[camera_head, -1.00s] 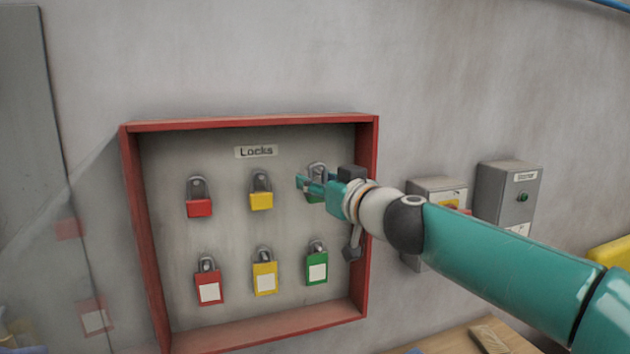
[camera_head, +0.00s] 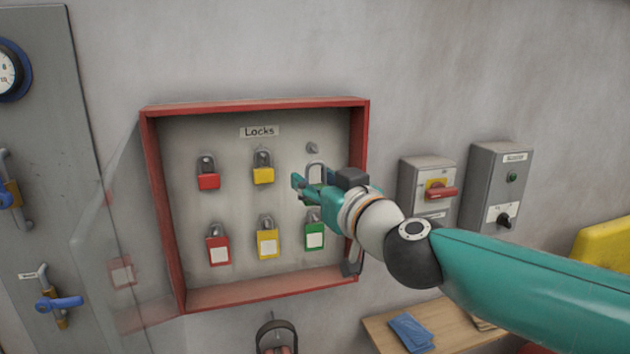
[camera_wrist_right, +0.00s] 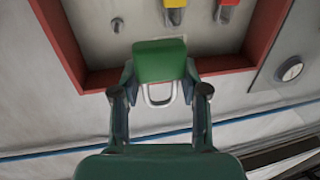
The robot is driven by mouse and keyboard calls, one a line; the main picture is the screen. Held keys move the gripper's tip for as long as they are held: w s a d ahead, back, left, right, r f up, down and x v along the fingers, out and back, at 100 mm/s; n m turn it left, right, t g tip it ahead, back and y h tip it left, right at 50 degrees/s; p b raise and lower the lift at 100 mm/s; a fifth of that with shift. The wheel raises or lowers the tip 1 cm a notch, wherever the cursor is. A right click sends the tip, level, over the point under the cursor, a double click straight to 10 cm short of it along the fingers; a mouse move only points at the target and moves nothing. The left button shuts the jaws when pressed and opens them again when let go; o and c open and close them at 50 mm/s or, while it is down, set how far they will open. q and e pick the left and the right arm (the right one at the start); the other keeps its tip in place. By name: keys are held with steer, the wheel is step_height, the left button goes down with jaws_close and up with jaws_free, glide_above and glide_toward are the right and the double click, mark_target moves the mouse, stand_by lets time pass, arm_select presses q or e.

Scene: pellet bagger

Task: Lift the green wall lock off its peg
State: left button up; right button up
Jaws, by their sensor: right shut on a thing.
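The green wall lock (camera_wrist_right: 160,58) is between the fingers of my right gripper (camera_wrist_right: 160,75), which is shut on its body in the right wrist view. Its pale shackle shows beyond the body. In the head view only the shackle (camera_head: 316,167) shows clearly above my right gripper (camera_head: 304,188); the gripper hides most of the body. The top-right peg (camera_head: 312,148) is bare, and the shackle sits below and apart from it. The peg also shows in the wrist view (camera_wrist_right: 117,25). My left gripper is not in view.
The red-framed lock box (camera_head: 256,104) surrounds the pegs. A labelled green lock (camera_head: 314,237) hangs just below my gripper; red (camera_head: 208,181) and yellow (camera_head: 263,175) locks hang left. Switch boxes (camera_head: 497,185) are on the wall to the right, above a wooden table (camera_head: 450,325).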

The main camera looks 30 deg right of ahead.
steer(key=shift+a+r, duration=0.15)
steer(key=shift+r, duration=0.1)
stand_by(0.3)
steer(key=shift+s+a, duration=0.1)
steer(key=shift+s, duration=0.1)
steer(key=s+a, duration=0.2)
steer(key=s, duration=0.7)
steer(key=shift+s, duration=0.15)
stand_by(0.9)
steer(key=shift+d, duration=0.15)
stand_by(0.3)
